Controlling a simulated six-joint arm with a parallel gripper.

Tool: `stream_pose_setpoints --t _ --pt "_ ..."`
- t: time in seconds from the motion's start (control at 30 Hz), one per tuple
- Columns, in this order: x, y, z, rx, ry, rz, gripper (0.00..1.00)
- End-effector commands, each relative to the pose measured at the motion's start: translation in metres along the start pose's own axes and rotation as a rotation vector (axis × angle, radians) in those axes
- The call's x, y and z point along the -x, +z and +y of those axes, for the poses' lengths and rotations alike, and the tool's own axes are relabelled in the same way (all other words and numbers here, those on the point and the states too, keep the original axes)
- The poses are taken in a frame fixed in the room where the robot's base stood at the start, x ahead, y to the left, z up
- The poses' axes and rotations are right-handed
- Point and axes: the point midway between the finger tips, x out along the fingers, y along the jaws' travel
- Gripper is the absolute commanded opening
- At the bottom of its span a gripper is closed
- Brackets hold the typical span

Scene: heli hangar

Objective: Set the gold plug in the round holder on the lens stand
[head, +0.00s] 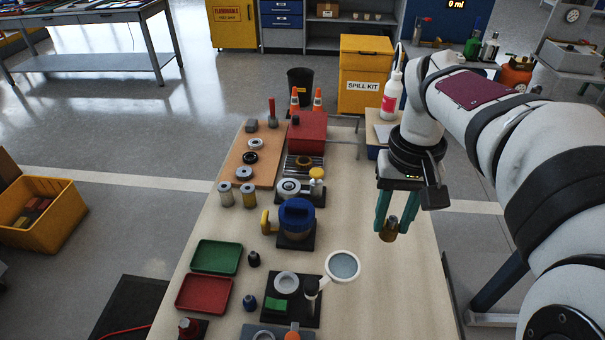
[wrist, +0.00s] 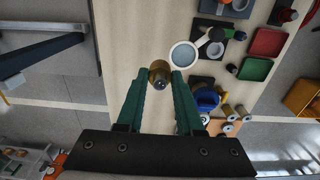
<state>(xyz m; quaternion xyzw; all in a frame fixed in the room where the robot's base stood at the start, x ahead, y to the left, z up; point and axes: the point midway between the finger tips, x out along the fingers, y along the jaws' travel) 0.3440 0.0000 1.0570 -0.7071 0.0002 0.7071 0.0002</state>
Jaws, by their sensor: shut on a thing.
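The gold plug (head: 390,232) is held between the green fingertips of my gripper (head: 389,226), raised above the right part of the bench. In the wrist view the gold plug (wrist: 159,74) shows between the fingertips. The lens stand (head: 308,312) is a black base at the front middle of the bench, with a white-rimmed magnifier lens (head: 343,265) on its right. The round holder (head: 286,283) looks like a pale ring on this base, next to a green block (head: 277,306). My gripper is to the right of and beyond the stand, apart from it.
A blue-topped device (head: 297,218) stands left of my gripper. Green (head: 217,257) and red (head: 204,293) trays lie at the left edge, with small dark bottles beside them. A red box (head: 307,132) and wooden board (head: 240,160) are farther back. The bench's right side is clear.

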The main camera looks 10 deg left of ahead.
Motion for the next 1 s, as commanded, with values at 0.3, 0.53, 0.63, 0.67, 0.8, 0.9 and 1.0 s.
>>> stream_pose_setpoints --t 0.3,0.53,0.63,0.67,0.8,0.9,1.0 --pt "-0.013 -0.006 -0.012 0.038 0.002 -0.005 0.0" --pt "-0.089 -0.029 -0.088 0.237 0.008 -0.012 0.0" --pt "-0.126 -0.03 -0.127 0.324 0.007 -0.011 0.0" --pt "-0.136 -0.029 -0.137 0.347 0.006 -0.009 0.0" --pt "-0.168 -0.022 -0.17 0.416 0.002 -0.004 0.0" --pt "-0.179 -0.02 -0.179 0.437 0.001 -0.002 0.0" --pt "-0.187 -0.02 -0.181 0.44 0.001 -0.001 0.0"
